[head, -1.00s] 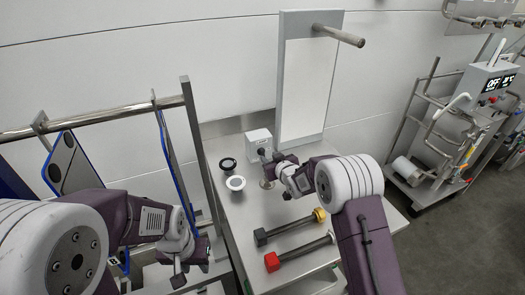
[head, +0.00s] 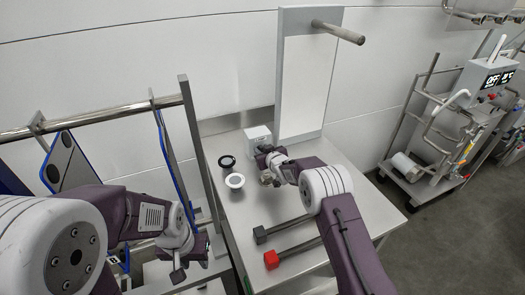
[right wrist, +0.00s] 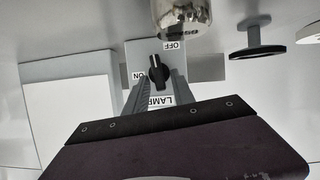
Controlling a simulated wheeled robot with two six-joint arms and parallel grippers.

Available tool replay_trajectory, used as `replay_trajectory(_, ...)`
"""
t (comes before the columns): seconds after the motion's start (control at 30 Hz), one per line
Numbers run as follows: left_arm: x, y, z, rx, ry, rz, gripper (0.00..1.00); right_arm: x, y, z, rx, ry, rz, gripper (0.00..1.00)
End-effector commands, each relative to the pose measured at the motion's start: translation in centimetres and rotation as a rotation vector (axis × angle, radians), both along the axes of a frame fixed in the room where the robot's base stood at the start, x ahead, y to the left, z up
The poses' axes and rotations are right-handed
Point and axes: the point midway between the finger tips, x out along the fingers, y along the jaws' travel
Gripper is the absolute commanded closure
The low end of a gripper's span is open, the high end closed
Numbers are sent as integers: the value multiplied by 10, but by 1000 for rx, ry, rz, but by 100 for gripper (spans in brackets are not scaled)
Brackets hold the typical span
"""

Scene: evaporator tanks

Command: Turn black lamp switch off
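The black lamp switch (right wrist: 159,72) is a knob on the face of a small light grey box (head: 258,136), beside the tall panel in the head view. In the right wrist view its labels read ON at the left, OFF at the upper right and LAMP below. The knob stands nearly upright in that picture. My right gripper (right wrist: 158,80) is open, with one finger on each side of the knob; I cannot tell whether they touch it. In the head view my right gripper (head: 265,152) is at the box. My left gripper (head: 178,274) hangs at the left, its fingers unclear.
A shiny metal part (right wrist: 181,14) is close to the switch. A black ring (head: 227,162) and a white ring (head: 235,181) stand on the steel table (head: 222,139). Two bars, one with a red end (head: 271,259), lie in front. A rail frame (head: 188,125) stands left.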

Motion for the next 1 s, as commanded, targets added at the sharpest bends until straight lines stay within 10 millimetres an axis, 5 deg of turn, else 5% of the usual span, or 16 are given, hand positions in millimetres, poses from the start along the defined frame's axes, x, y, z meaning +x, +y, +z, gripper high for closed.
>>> replay_trajectory(0.23, 0, 0, 20, 0, 0, 0, 64, 1, -3, 4, 92, 36, -1, 100)
replay_trajectory(0.6, 0, 0, 20, 0, 0, 0, 64, 1, -2, 1, 125, 49, 0, 100)
replay_trajectory(0.63, 0, 0, 20, 0, 0, 0, 64, 1, -2, 1, 125, 49, 0, 65)
replay_trajectory(1.0, 0, 0, 19, 0, 0, 0, 64, -4, -5, 3, 123, 50, 0, 65)
